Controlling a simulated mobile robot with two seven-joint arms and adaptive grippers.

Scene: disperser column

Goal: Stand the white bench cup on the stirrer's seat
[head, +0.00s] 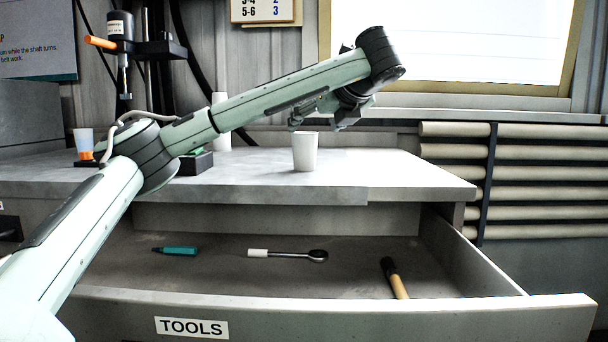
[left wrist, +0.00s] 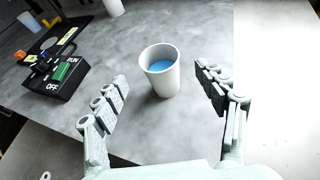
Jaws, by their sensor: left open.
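The white bench cup (head: 306,152) stands upright on the grey bench top, near its front edge. In the left wrist view the cup (left wrist: 158,84) holds blue liquid. My left gripper (head: 320,119) is open and empty above the cup in the head view. In the left wrist view its fingers are spread either side of the cup, apart from it. The stirrer (head: 121,35) stands at the back left, with a dark motor head and an orange handle. My left arm covers part of its lower end, so I cannot make out its seat clearly. My right gripper is not in view.
A black switch box (left wrist: 55,72) with a green switch stands left of the cup. A small cup with orange low down (head: 84,143) stands at the far left. The open TOOLS drawer (head: 330,310) juts out below the bench, holding several tools. Bench right of the cup is clear.

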